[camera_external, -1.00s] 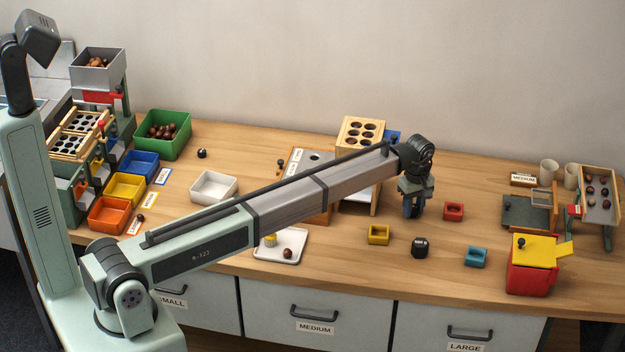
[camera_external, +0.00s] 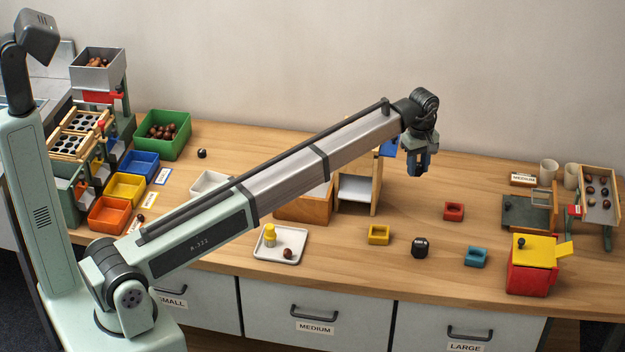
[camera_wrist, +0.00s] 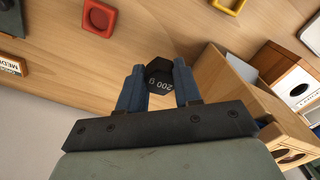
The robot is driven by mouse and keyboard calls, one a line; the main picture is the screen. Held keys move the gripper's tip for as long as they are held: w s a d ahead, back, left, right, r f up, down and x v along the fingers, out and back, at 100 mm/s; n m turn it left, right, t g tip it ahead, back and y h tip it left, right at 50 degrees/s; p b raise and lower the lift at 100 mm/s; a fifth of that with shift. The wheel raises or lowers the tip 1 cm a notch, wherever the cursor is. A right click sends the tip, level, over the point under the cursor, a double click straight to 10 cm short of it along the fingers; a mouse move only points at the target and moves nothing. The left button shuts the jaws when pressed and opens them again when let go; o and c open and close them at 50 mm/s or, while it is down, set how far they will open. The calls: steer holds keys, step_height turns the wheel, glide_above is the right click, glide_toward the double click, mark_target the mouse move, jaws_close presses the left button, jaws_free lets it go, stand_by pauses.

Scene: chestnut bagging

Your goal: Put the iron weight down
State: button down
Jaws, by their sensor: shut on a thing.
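The iron weight (camera_wrist: 159,74) is a black hexagonal piece marked 200 g. In the wrist view it sits between the two blue fingers of my gripper (camera_wrist: 160,92), which is shut on it. In the external view my gripper (camera_external: 419,170) is in the air above the back middle of the bench, right of the wooden stand. A similar dark piece with a pale mark (camera_external: 420,247) stands on the bench in front.
A red tray (camera_external: 453,211), a yellow tray (camera_external: 378,234) and a teal tray (camera_external: 475,256) surround the dark piece. The wooden stand (camera_external: 375,185) is left of my gripper. A red box with a yellow lid (camera_external: 530,275) is at right. Bare wood lies between them.

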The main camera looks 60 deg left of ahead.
steer(key=shift+r, duration=1.9)
step_height(320, 180, up, 10)
steer(key=r, duration=0.1)
steer(key=n, duration=0.8)
glide_above(239, 161)
step_height(239, 161, down, 18)
steer(key=shift+f, duration=5.7)
steer(key=shift+f, duration=0.1)
steer(key=c, duration=0.8)
jaws_free()
